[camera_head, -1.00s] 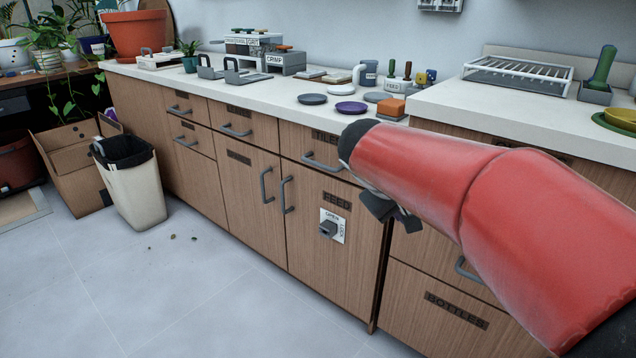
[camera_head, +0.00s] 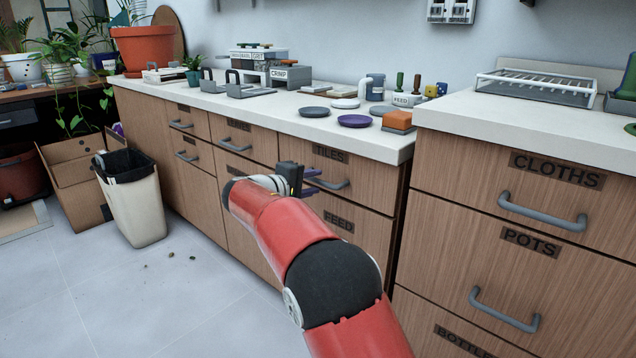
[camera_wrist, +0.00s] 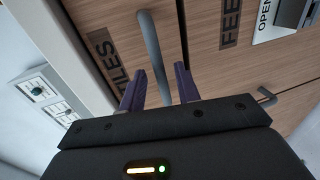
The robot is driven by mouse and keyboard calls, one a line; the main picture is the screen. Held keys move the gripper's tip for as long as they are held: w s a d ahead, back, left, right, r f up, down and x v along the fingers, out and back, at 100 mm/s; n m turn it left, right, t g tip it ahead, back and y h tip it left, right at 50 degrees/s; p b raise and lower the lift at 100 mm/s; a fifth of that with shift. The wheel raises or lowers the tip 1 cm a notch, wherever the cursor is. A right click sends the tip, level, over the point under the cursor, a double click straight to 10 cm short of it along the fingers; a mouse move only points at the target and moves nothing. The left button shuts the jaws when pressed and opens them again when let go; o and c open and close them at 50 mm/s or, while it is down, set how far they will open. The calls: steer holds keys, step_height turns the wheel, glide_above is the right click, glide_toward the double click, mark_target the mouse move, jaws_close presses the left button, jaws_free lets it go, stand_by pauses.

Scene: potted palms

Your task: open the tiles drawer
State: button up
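The tiles drawer (camera_head: 372,192) is a wood-fronted drawer under the white counter, labelled TILES, and it looks shut. Its grey bar handle (camera_head: 338,186) is partly hidden by my gripper (camera_head: 316,181) in the head view. In the wrist view the handle (camera_wrist: 152,50) runs between the two purple fingers of my gripper (camera_wrist: 160,70), which are apart with a gap on each side of the bar. The gripper is open and at the handle; I cannot tell how deep the bar sits between the fingers.
The FEED door (camera_head: 360,235) lies below, mostly behind my red arm. The CLOTHS drawer (camera_head: 460,185) and POTS drawer (camera_head: 450,265) stand closer at right. A cream bin (camera_head: 135,205) stands on the floor at left. Plates and an orange-topped block (camera_head: 398,120) sit on the counter above.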

steer(key=shift+x, duration=1.3)
jaws_close()
